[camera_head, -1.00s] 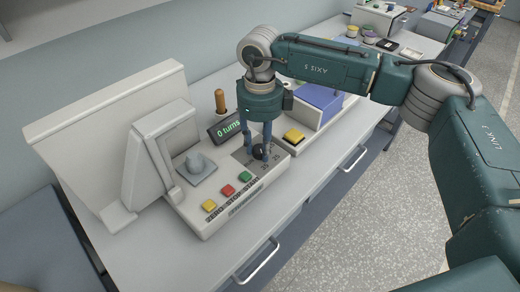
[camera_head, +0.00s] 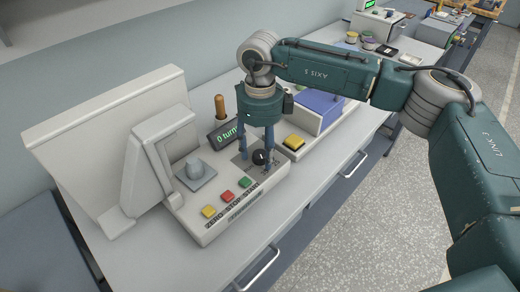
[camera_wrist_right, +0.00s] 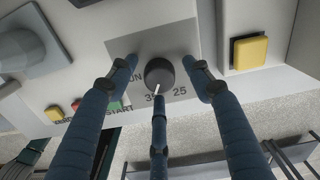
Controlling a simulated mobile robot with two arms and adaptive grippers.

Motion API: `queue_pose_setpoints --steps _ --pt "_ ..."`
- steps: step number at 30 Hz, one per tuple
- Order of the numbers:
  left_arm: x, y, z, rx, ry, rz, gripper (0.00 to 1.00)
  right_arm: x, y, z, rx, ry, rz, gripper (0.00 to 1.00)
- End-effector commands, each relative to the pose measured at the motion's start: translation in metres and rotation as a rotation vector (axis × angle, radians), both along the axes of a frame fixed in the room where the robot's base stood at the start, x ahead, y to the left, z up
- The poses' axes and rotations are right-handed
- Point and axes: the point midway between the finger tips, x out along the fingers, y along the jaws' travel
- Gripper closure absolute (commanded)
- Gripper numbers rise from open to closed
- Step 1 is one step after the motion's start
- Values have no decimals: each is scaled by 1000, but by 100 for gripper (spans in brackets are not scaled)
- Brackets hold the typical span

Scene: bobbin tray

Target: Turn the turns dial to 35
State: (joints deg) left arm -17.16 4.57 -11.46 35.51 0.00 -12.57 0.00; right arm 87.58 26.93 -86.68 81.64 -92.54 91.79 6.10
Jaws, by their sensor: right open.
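The turns dial (camera_head: 260,157) is a round black knob on a grey panel of the winding machine (camera_head: 205,232). In the right wrist view the dial (camera_wrist_right: 159,73) has a white pointer line aimed down, slightly left, near a partly hidden label starting with 3; the 25 label is further right. My right gripper (camera_head: 257,152) points down over the dial with its blue fingers open around it. In the wrist view the side fingers stand apart from the knob; the third finger is just below it and covers part of the label. My left gripper is not in view.
A display (camera_head: 225,133) shows 0 turns, partly hidden by my gripper. Yellow, red and green buttons (camera_head: 227,195) line the machine's front. A unit with a yellow button (camera_head: 294,141) stands right. The bench front (camera_head: 180,260) is clear.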

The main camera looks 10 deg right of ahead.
Motion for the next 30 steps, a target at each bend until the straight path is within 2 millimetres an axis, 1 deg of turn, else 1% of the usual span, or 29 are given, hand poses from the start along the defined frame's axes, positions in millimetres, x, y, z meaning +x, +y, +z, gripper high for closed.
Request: queue_pose_setpoints --steps 2,5,8,15,19,24,30 --pt "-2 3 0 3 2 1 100 0 0 2 0 0 0 50" --pt "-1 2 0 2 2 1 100 1 0 12 -1 -2 0 50" --pt "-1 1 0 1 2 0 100 0 0 29 0 -3 0 50" --pt "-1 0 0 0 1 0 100 1 0 81 0 -4 0 50" --pt "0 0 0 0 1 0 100 0 0 103 1 -2 0 50" --pt "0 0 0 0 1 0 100 0 0 118 -1 -1 0 50" --pt "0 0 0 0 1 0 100 0 0 120 0 0 0 50"
